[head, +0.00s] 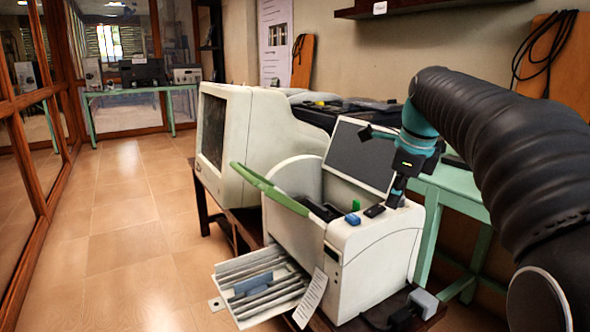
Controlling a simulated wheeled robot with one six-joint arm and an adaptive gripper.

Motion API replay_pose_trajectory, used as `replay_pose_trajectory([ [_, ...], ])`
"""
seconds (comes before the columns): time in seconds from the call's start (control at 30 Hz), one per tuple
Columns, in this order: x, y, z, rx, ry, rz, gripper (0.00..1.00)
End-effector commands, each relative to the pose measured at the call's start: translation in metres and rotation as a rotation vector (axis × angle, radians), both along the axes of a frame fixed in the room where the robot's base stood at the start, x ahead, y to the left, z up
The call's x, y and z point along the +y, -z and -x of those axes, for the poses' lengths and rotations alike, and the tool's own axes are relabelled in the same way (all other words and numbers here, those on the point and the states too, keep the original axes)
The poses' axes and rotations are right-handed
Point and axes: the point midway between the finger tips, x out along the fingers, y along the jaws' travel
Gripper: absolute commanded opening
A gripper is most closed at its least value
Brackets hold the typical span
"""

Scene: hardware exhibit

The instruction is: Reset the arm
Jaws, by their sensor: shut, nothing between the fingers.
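My arm reaches in from the right in a ribbed black sleeve with a teal joint. My gripper (396,197) points down at the right end of the white machine's top and is shut with nothing in it. Whether its tips touch the machine cannot be told. The white machine (375,262) has a tilted dark screen (358,155), a green-edged raised flap (268,187), and a blue button (352,219) and a black button (374,211) just left of my gripper.
A slatted tray (262,287) juts from the machine's front left, and a paper tag (310,298) hangs beside it. An old monitor (232,135) stands behind it. A green table (455,185) is at the right. The tiled floor (130,220) at the left is clear.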

Motion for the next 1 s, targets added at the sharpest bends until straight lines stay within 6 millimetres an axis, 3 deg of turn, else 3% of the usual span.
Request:
replay_pose_trajectory([
  [0.23,-0.005,0.039,0.006,-0.038,-0.424,0.137,0.00],
  [0.47,-0.002,0.068,0.034,-0.084,-0.847,0.281,0.00],
  [0.67,0.005,0.095,0.076,-0.122,-1.244,0.426,0.00],
  [0.9,0.019,0.136,0.152,-0.160,-1.722,0.624,0.00],
  [1.0,0.025,0.153,0.184,-0.172,-1.851,0.687,0.00],
])
